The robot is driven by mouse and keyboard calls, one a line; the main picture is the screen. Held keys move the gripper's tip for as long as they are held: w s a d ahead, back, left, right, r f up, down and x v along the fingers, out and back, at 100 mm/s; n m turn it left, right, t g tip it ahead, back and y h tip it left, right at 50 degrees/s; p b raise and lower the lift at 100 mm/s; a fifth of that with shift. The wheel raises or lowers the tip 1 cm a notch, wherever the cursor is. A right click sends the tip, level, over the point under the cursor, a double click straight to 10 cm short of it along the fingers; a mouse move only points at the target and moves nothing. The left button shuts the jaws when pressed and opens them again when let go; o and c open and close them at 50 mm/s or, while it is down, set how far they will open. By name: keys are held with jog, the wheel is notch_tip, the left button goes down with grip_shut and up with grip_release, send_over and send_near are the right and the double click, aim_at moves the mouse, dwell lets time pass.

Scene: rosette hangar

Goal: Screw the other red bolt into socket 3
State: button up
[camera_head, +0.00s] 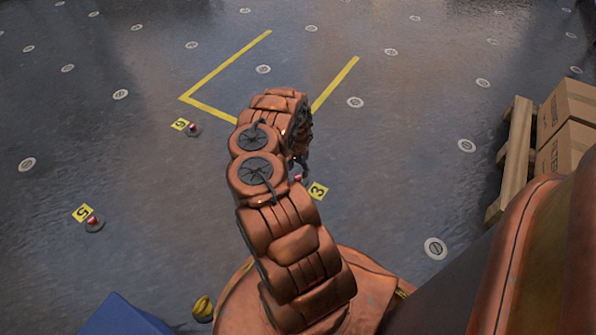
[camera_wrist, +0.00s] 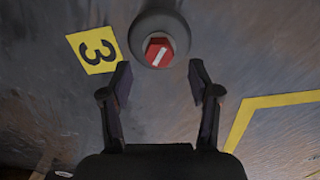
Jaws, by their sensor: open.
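A red hex bolt (camera_wrist: 159,51) with a white mark on its head sits in a round grey socket (camera_wrist: 150,22) beside the yellow 3 label (camera_wrist: 95,50). In the head view the bolt (camera_head: 297,178) shows only partly behind my arm, left of the 3 label (camera_head: 318,191). My gripper (camera_wrist: 160,76) is open and empty. Its fingertips are left and right of the bolt, slightly lower in the wrist picture, and I see no contact. In the head view my arm mostly hides the gripper (camera_head: 302,166). How deep the bolt sits cannot be told.
Red bolts stand by label 6 (camera_head: 180,124) and label 5 (camera_head: 82,213). Yellow floor lines (camera_head: 225,65) lie behind. Boxes (camera_head: 568,110) and a wooden pallet (camera_head: 517,150) stand right. A blue object (camera_head: 120,318) and a yellow object (camera_head: 203,307) are near the front. Much floor is clear.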

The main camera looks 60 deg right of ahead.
aim_at(298, 176)
jog(key=n+b, duration=0.1)
jog(key=n, duration=0.1)
jog(key=n+b, duration=0.1)
jog(key=n, duration=0.1)
jog(key=shift+f+n, duration=0.2)
jog(key=shift+n, duration=0.1)
jog(key=shift+d+n+b, duration=0.1)
jog(key=shift+n+b, duration=0.6)
jog(key=shift+n, duration=0.5)
jog(key=shift+n+b, duration=0.8)
jog(key=shift+n, duration=0.3)
jog(key=n+b, duration=0.4)
jog(key=n, duration=0.1)
jog(key=shift+n+b, duration=0.4)
jog(key=n, duration=0.3)
jog(key=shift+r, duration=0.2)
jog(key=shift+f, duration=0.15)
jog(key=shift+f, duration=0.85)
jog(key=shift+f, duration=0.15)
jog(key=shift+f, duration=0.8)
